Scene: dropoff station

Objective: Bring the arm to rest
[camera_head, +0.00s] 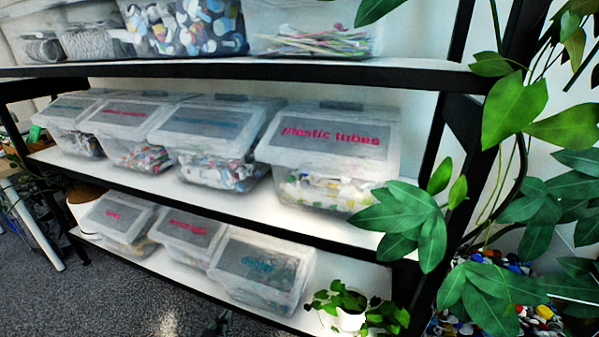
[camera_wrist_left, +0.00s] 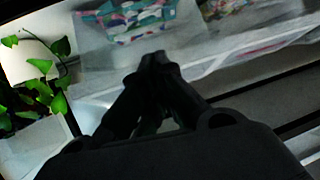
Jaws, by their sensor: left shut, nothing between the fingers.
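My left gripper (camera_wrist_left: 156,62) shows dark in the left wrist view, with its two fingertips together and nothing held between them. In the head view only a small dark part of it (camera_head: 217,323) shows at the bottom edge, in front of the lowest shelf. Behind the fingers in the wrist view is a translucent bin (camera_wrist_left: 112,62) with colourful contents. I cannot tell whether the fingertips touch it. My right gripper is in neither view.
A black-framed shelf unit (camera_head: 435,75) holds clear lidded bins, including one labelled plastic tubes (camera_head: 330,140) and a grey-lidded one (camera_head: 262,268) on the lowest shelf. A potted plant (camera_head: 350,312) stands at that shelf's right end. Large leaves (camera_head: 515,110) hang at right. Carpet (camera_head: 90,300) is open at lower left.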

